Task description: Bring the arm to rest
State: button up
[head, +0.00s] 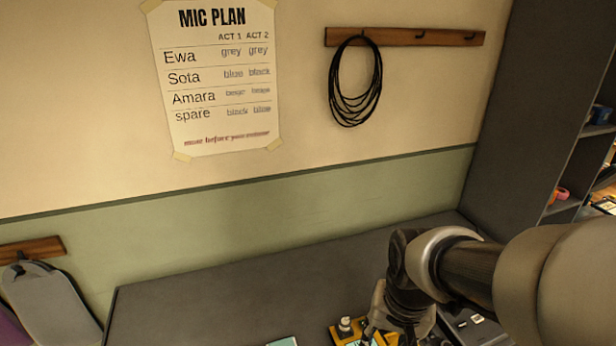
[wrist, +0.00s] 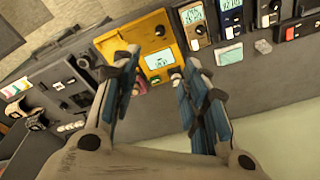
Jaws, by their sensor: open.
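My arm (head: 465,265) reaches in from the right in the head view, over the dark grey table. Its far end is bent down toward the table's front edge. My gripper (wrist: 158,95) shows in the wrist view with its two fingers apart and nothing held between them. Beyond the fingertips is a yellow device (wrist: 157,38) with a small screen and a dark knob. In the head view the fingers are largely hidden by the arm and the lower edge of the picture.
The dark grey table (head: 220,290) is bare at its left and middle. Several devices line the table in the wrist view, such as a dark blue one (wrist: 231,45). A dark shelf unit (head: 530,110) stands at the right. Coiled cable (head: 345,90) hangs on the wall.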

jog(key=s+r+n+t, duration=0.2)
jog(key=s+r+n, duration=0.1)
jog(key=s+r, duration=0.5)
jog(key=s, duration=0.3)
jog(key=shift+r+t, duration=0.4)
